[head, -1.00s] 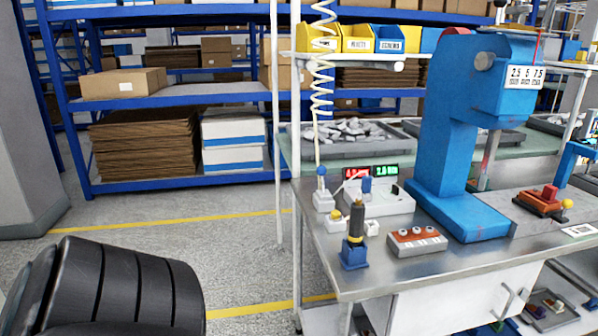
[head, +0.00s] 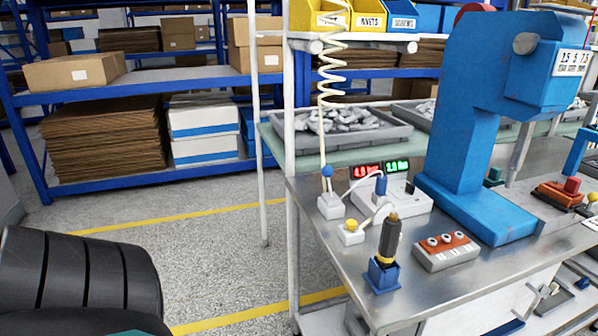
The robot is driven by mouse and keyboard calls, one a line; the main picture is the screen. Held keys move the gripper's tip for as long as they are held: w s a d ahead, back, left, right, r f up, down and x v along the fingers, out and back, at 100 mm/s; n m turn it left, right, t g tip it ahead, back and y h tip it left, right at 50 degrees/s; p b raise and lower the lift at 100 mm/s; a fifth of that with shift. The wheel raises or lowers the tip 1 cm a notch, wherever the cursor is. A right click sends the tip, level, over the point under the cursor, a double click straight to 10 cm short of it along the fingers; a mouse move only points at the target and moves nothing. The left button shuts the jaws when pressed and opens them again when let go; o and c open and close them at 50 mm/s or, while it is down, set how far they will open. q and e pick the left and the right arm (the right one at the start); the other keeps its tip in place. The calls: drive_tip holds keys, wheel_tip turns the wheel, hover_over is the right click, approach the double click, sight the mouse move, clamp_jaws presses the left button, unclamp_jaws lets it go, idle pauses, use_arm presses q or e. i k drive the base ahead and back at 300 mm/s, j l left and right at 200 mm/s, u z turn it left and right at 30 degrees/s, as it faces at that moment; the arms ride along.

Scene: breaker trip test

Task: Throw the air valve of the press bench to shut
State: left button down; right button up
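The press bench (head: 440,287) stands at the right with the blue press (head: 462,150) on it. A coiled pale air hose (head: 331,75) hangs down to a small white block with a blue top (head: 328,203) at the bench's left edge. Beside it is a white box (head: 403,200) with a red and a green display and an upright blue lever (head: 381,186). A small white block with a yellow knob (head: 351,234) sits in front. I cannot tell for certain which of these is the air valve. Neither of my grippers is in view.
A black and yellow tool stands in a blue holder (head: 382,275) near the bench's front left. A grey block with several buttons (head: 445,251) lies to its right. A thin white post (head: 257,130) rises left of the bench. The floor between is clear.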

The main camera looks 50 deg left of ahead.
sight(327, 171)
drive_tip(key=j, duration=1.85)
